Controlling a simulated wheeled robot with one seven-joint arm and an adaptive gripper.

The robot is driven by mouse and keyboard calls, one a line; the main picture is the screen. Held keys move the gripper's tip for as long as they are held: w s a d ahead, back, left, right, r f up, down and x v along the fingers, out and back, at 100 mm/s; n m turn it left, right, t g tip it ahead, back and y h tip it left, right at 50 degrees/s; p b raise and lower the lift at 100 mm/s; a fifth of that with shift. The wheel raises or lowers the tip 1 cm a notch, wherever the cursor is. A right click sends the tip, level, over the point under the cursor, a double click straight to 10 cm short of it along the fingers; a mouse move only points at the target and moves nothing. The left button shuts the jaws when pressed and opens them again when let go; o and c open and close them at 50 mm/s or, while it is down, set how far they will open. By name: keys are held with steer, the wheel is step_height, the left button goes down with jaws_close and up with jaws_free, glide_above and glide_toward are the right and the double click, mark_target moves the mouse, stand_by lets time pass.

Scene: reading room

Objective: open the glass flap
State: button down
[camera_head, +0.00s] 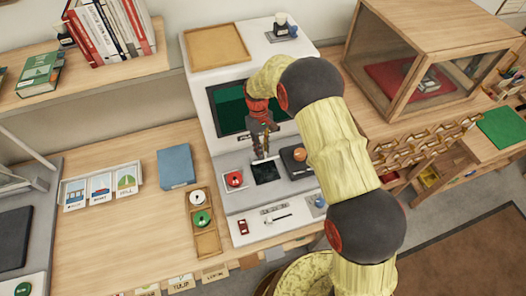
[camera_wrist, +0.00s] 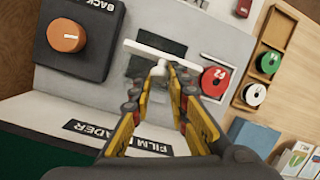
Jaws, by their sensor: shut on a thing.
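The film reader (camera_head: 222,142) is a pale console with a dark green screen (camera_head: 231,107). On its sloped front is a small dark square glass area (camera_head: 267,172), which also shows in the wrist view (camera_wrist: 144,66) behind a white T-shaped handle (camera_wrist: 163,55). My gripper (camera_wrist: 161,78) has its yellow fingers closed on the stem of this handle. In the head view my gripper (camera_head: 262,150) hangs just above the dark square, in front of the screen. The fingers hide part of the glass. I cannot tell whether the flap is flat or tilted.
A black box with an orange knob (camera_wrist: 67,36) sits on one side of the glass, and a red reel (camera_wrist: 215,80) on the other. A wooden tray (camera_head: 207,238) holds white and green reels. A blue box (camera_head: 175,166) stands on the desk at left.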

steer(key=shift+w+d+f, duration=0.1)
steer(key=shift+w, duration=0.2)
steer(key=c, duration=1.9)
jaws_free()
steer(key=shift+d, duration=0.15)
steer(key=shift+o, duration=1.1)
steer(key=shift+w+f, duration=0.1)
steer(key=shift+f, duration=0.05)
step_height(320, 180, up, 10)
